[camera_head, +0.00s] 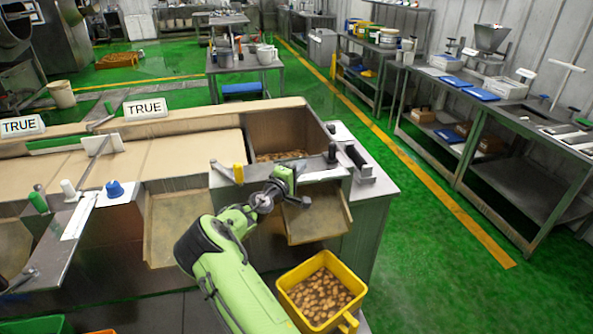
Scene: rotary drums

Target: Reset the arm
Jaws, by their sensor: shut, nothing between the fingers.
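My green arm reaches up from the bottom of the head view. My gripper (285,180) is at its far end, in front of the right end of the long machine counter (190,187). It is small in the picture and is shut, with nothing held. It is raised above a tilted metal chute (316,216) and beside a yellow handle (238,174). I cannot tell whether it touches the counter front.
A yellow crate (288,277) of brown, potato-like pieces stands below the chute, close to my arm. Another chute (173,228) is to the left. Signs reading TRUE (146,108) stand on the counter. Green floor (440,270) is free at right, before metal tables (520,200).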

